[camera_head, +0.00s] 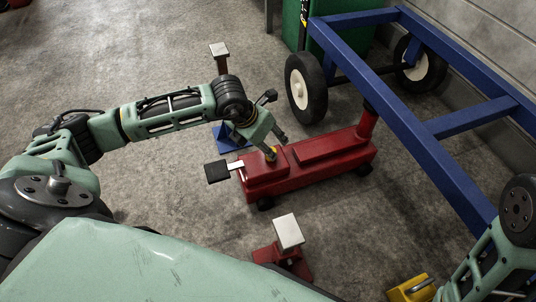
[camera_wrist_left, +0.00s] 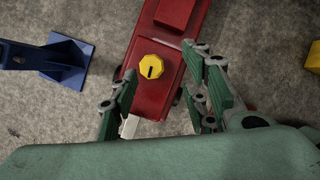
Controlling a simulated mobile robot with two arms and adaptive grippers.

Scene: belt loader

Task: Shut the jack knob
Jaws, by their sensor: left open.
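The jack (camera_head: 325,160) is a long, low red floor jack lying on the concrete floor. Its yellow knob (camera_head: 271,154) sits on top near the left end, partly hidden by my left gripper (camera_head: 277,145). In the left wrist view the knob (camera_wrist_left: 151,58) is a faceted yellow disc with a dark mark running roughly along the jack body (camera_wrist_left: 172,45). My left gripper (camera_wrist_left: 160,66) is open above the jack. My right gripper is out of view.
A blue wheeled frame (camera_head: 447,185) stands right of and behind the jack. A black pedal (camera_head: 217,171) sticks out at the jack's left end. Stands are nearby: blue (camera_head: 226,138), red (camera_head: 284,260) and something yellow (camera_head: 412,291). Floor at the left is clear.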

